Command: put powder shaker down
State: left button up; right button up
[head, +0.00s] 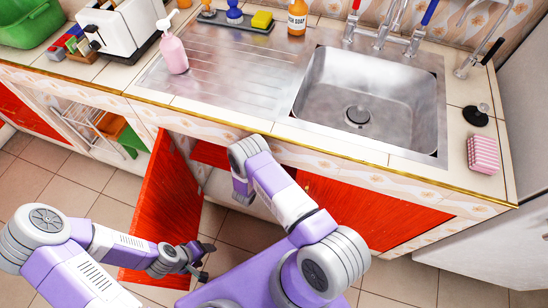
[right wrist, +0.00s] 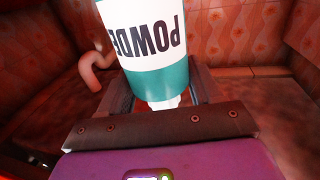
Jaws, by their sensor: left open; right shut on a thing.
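The powder shaker (right wrist: 148,40) is white and teal with dark lettering that reads upside down in the right wrist view. My right gripper (right wrist: 162,88) is shut on it, with a finger on either side. In the head view my right arm reaches into the open cabinet (head: 218,186) under the sink counter, and the gripper and shaker are hidden there. Whether the shaker touches the cabinet floor cannot be told. My left gripper (head: 203,262) is open and empty, low beside the red cabinet door.
The red cabinet door (head: 165,215) stands open left of my right arm. A curved pinkish pipe (right wrist: 95,70) stands inside the cabinet, left of the shaker. The counter edge (head: 330,160) runs above my right arm. A pink soap bottle (head: 173,52) stands on the drainboard.

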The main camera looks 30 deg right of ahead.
notch_tip(320, 180, down, 3)
jog(key=shift+f+b, duration=0.1)
jog(key=shift+b, duration=0.45)
jog(key=o, duration=1.5)
jog(key=p+v, duration=0.3)
jog(key=v, duration=0.9)
